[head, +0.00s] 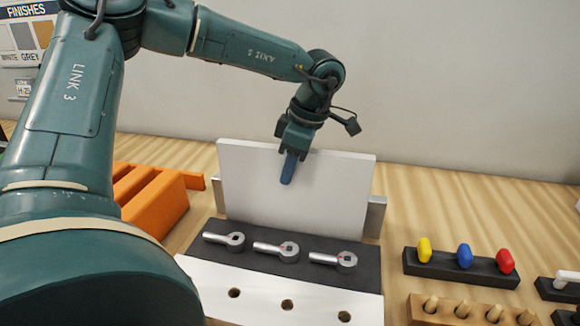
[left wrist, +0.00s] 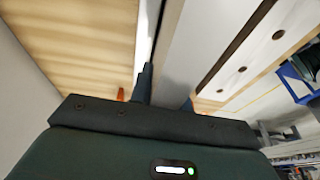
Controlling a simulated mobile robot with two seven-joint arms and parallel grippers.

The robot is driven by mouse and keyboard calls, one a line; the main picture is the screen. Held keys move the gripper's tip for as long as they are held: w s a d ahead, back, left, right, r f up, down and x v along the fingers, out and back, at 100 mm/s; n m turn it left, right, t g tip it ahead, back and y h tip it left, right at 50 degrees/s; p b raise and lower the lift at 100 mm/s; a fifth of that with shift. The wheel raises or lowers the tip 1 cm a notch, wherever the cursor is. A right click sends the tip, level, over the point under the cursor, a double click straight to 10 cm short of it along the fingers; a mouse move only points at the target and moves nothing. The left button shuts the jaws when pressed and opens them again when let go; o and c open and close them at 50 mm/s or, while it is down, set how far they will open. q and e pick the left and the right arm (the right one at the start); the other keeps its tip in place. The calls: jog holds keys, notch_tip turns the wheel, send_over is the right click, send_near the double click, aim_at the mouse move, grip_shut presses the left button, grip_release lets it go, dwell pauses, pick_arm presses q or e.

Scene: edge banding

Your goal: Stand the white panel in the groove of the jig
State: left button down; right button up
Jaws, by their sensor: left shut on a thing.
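The white panel (head: 260,190) stands upright behind a dark tray in the head view, its lower edge hidden. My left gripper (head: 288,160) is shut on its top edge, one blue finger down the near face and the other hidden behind. In the left wrist view the panel (left wrist: 172,50) runs between the fingers (left wrist: 165,95). A grey metal upright stands at each end of the panel, left (head: 219,195) and right (head: 375,216); they look like parts of the jig. The groove is hidden, so I cannot tell whether the panel is seated in it. My right gripper is not in view.
The dark tray (head: 212,257) in front holds three metal tools, with a white holed board (head: 260,308) before it. An orange slotted block (head: 155,205) is at the left. At the right are a dark rack (head: 440,270) with coloured knobs and a wooden peg block (head: 465,318).

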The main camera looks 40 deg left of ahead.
pick_arm(q)
jog(key=shift+r, duration=0.1)
jog(key=c, duration=1.6)
grip_release()
jog(key=o, duration=0.3)
jog(key=shift+o, duration=0.2)
jog(key=shift+r+p, duration=2.15)
jog(key=shift+r, duration=1.35)
